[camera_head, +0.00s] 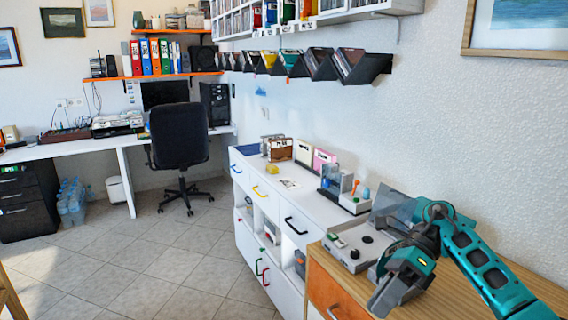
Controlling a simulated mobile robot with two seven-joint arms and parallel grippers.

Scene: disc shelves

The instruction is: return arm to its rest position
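My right arm comes in from the lower right, teal and grey. Its gripper (384,298) points down and to the left, in front of the wooden cabinet top (465,288). I see no object in it, but the gap between its fingers is not clear from this angle. A grey and white device (352,243) with black knobs, with a raised panel behind it, sits on the wooden top just beyond the gripper. The arm hides part of the device and of the top. My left gripper is not in view.
An office chair (179,140) stands at a desk at the back. The tiled floor (150,262) at left is clear.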

